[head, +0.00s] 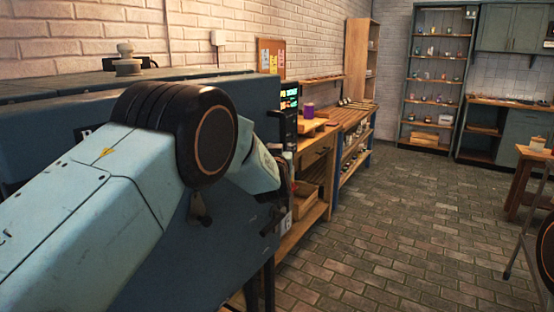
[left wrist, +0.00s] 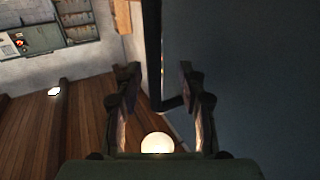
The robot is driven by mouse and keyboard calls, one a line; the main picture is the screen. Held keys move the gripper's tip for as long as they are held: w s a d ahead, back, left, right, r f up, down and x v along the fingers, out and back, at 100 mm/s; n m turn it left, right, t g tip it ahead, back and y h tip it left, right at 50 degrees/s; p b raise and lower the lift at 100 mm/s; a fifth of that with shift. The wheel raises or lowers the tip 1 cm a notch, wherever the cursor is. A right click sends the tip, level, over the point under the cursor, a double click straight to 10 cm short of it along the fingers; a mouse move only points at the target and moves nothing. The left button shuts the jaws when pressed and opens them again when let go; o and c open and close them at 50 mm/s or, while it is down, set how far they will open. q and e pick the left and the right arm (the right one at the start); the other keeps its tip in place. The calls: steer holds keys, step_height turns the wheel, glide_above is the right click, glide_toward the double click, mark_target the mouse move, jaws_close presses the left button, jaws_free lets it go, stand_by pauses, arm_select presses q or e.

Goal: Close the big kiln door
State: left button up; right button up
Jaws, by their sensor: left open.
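The big kiln (head: 50,112) is a large dark blue box at the left in the head view, partly hidden by my left arm. A flat blue panel (head: 170,262), which looks like its door, shows below the arm with a small dark latch (head: 200,208). I cannot tell how far the door stands open. In the left wrist view my left gripper (left wrist: 160,85) is open, its two fingers apart. A dark blue panel (left wrist: 260,80) fills the right side there. A dark bar (left wrist: 172,104) shows between the fingers; contact cannot be told. My right gripper is out of view.
A lit control display (head: 289,97) stands just beyond the kiln. Wooden workbenches (head: 318,150) run along the brick wall. Shelves (head: 437,80) stand at the back. The paved floor (head: 400,225) is open at the centre. A small wooden table (head: 528,160) is at the right.

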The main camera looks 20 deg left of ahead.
arm_select(q)
steer(key=s+d, duration=0.1)
steer(key=s, duration=0.5)
steer(key=shift+s, duration=0.3)
steer(key=shift+d, duration=0.1)
steer(key=s+a+f+m+g+h, duration=0.1)
steer(key=s+f+g, duration=0.3)
steer(key=s+f, duration=0.8)
steer(key=s+a+f+m+g+h, duration=0.1)
steer(key=s+f+g, duration=0.3)
steer(key=s+f, duration=0.85)
steer(key=s+f+g+b, duration=0.1)
steer(key=s+f+g, duration=0.2)
steer(key=s+f, duration=0.3)
steer(key=s+f+g+h+b, duration=0.1)
steer(key=s+f+g, duration=0.2)
steer(key=s, duration=1.2)
steer(key=s+a+f+g, duration=0.1)
steer(key=s+f+g, duration=0.2)
steer(key=s+f, duration=0.5)
steer(key=s, duration=0.2)
steer(key=shift+s+f+g+h+b, duration=0.3)
steer(key=shift+s+b, duration=0.1)
